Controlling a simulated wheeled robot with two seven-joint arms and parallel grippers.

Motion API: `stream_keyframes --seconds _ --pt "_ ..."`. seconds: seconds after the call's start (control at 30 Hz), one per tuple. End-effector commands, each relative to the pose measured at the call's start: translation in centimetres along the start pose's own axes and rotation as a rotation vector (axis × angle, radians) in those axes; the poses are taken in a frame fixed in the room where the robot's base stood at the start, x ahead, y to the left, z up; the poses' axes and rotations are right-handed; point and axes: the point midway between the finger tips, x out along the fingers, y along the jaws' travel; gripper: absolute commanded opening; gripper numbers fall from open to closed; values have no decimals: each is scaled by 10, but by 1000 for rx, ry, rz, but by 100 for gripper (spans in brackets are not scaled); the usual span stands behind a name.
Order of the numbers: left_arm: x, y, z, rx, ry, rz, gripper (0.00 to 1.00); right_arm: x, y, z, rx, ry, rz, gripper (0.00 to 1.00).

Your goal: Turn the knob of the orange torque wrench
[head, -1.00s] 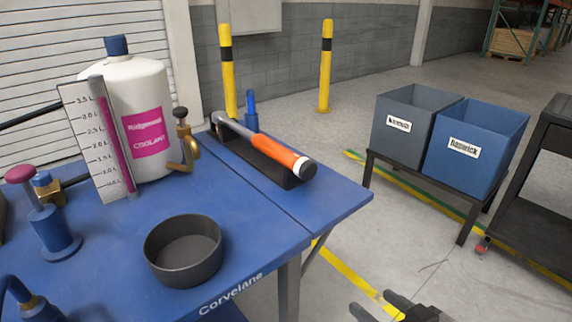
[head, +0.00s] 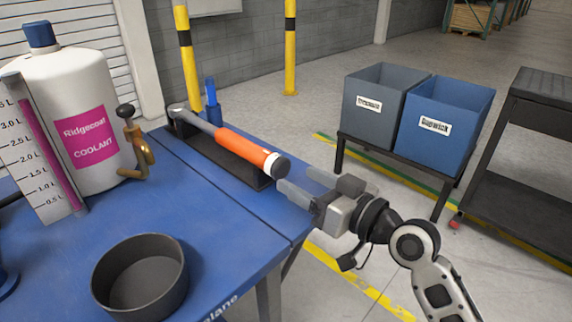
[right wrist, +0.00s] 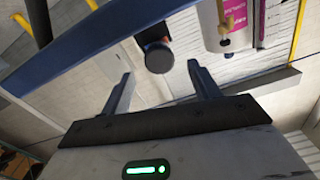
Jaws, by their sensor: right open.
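The orange torque wrench (head: 240,147) lies in a black cradle (head: 212,156) near the right edge of the blue table. Its black end knob (head: 280,167) points toward my right gripper. My right gripper (head: 304,184) is open, its fingertips just beside and short of the knob in the head view. In the right wrist view the knob (right wrist: 159,57) shows ahead of and between the open fingers (right wrist: 160,80), with nothing held. My left gripper is in neither view.
A black bowl (head: 140,278) stands at the table's front. A white coolant bottle (head: 75,95), a level gauge (head: 45,160) and a brass valve (head: 135,150) stand at the left. Grey (head: 368,125) and blue (head: 440,150) bins stand beyond the table's right side.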

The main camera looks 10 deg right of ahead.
Motion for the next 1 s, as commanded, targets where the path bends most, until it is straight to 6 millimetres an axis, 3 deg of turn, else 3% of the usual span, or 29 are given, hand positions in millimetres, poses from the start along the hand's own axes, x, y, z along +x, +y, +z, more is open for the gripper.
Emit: stream_keyframes --seconds 0.1,0.3,0.67,0.83,1.0 --pt "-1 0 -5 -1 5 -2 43 22 0 -2 3 2 0 61" --pt "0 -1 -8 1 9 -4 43 44 0 0 1 0 1 61" --pt "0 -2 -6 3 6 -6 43 48 1 1 -1 -2 1 61" --pt "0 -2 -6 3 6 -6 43 48 1 1 0 -1 2 17" --pt "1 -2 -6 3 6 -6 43 48 1 1 -3 -1 2 17"
